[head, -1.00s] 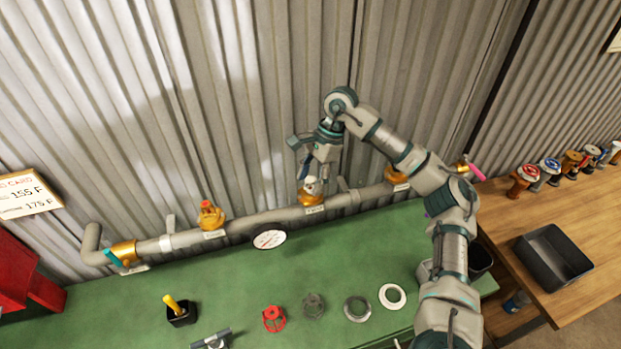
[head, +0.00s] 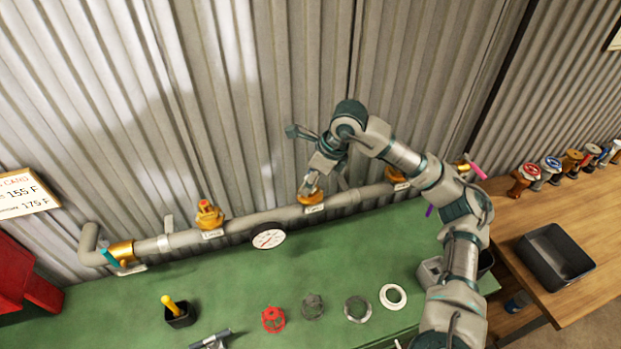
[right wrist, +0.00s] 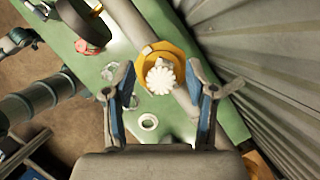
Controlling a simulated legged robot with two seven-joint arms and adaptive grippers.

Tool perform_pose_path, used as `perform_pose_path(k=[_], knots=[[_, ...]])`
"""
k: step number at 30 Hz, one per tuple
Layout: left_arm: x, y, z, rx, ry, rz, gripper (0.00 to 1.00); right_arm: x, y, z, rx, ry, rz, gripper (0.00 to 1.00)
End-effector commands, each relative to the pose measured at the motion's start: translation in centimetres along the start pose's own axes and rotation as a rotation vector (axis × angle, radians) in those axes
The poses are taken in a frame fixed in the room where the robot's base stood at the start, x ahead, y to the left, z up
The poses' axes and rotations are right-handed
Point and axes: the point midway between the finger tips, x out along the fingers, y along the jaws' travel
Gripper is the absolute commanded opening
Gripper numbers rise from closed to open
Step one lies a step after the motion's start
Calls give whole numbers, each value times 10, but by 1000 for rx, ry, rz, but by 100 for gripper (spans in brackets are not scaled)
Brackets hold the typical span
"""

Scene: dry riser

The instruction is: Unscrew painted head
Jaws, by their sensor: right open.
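The painted head is a white, toothed sprinkler head (right wrist: 160,80) in the right wrist view, seated in a brass fitting (right wrist: 163,58) on the grey pipe. In the head view that fitting (head: 309,198) stands on the pipe behind the green bench, and my gripper mostly hides the head. My right gripper (head: 312,184) is tilted over the fitting. In the right wrist view its open fingers (right wrist: 168,80) stand to either side of the head, with gaps; I cannot tell their depth. What seems my left gripper (head: 214,338) shows partly at the bottom edge.
The pipe (head: 285,215) carries a gauge (head: 268,239) and other brass fittings (head: 209,214) along the corrugated wall. A red wheel (head: 273,319), rings (head: 393,296) and a black holder (head: 181,316) stand on the green bench. A black tray (head: 554,256) sits on the wooden table.

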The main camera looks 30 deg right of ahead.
Motion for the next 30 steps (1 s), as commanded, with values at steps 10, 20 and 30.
perform_pose_path(k=[10, 20, 30], knots=[[-2, 0, -1, 0, 0, 0, 41, 0, 1, 2, 291, 1, -122, 56], [-4, 0, -1, 0, 1, 0, 41, 0, 0, 1, 536, 0, -222, 56], [-4, 0, -1, 0, 1, 0, 41, 0, 0, 1, 534, 1, -219, 1]])
